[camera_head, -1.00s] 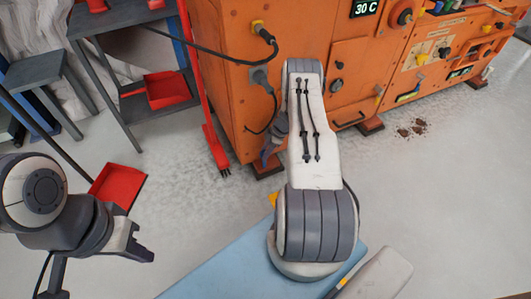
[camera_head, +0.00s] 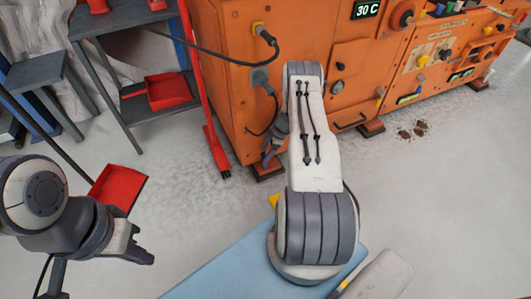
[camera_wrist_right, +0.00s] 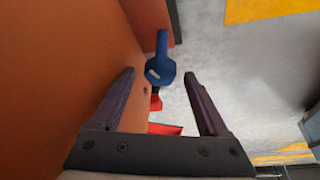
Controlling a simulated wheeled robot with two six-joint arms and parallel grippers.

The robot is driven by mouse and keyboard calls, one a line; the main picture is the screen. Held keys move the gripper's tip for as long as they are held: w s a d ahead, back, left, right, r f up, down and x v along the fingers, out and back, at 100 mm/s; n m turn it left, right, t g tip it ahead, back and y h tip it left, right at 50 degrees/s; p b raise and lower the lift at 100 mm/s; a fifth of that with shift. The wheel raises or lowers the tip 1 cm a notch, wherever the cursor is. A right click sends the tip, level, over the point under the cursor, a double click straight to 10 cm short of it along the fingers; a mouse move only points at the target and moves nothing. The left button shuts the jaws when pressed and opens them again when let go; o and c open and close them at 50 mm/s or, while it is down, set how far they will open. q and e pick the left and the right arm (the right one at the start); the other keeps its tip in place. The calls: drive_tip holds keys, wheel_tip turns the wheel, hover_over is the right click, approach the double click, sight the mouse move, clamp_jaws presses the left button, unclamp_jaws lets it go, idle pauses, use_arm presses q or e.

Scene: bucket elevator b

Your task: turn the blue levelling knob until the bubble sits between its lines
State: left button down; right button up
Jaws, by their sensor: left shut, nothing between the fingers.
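The blue levelling knob (camera_wrist_right: 162,70) shows in the right wrist view, with a rounded body and a narrow arm pointing up the picture. It appears beyond and between the tips of my right gripper (camera_wrist_right: 159,74), whose two dark fingers are apart; I see no contact. In the head view the right gripper (camera_head: 270,152) is low beside the orange machine (camera_head: 225,75), partly hidden by my arm. My left gripper (camera_head: 138,253) is shut and empty at the lower left, far from the machine. I cannot make out the bubble or its lines.
The orange machine wall is close to the left of the right fingers in the wrist view. A red upright (camera_head: 205,100) stands by the machine's corner. A grey shelf (camera_head: 110,20) and a red dustpan (camera_head: 118,187) are at left. Dark debris (camera_head: 412,131) lies on the floor.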

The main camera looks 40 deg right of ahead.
drive_tip(key=p+v, duration=0.5)
drive_tip(key=v, duration=0.5)
drive_tip(key=shift+r, duration=0.2)
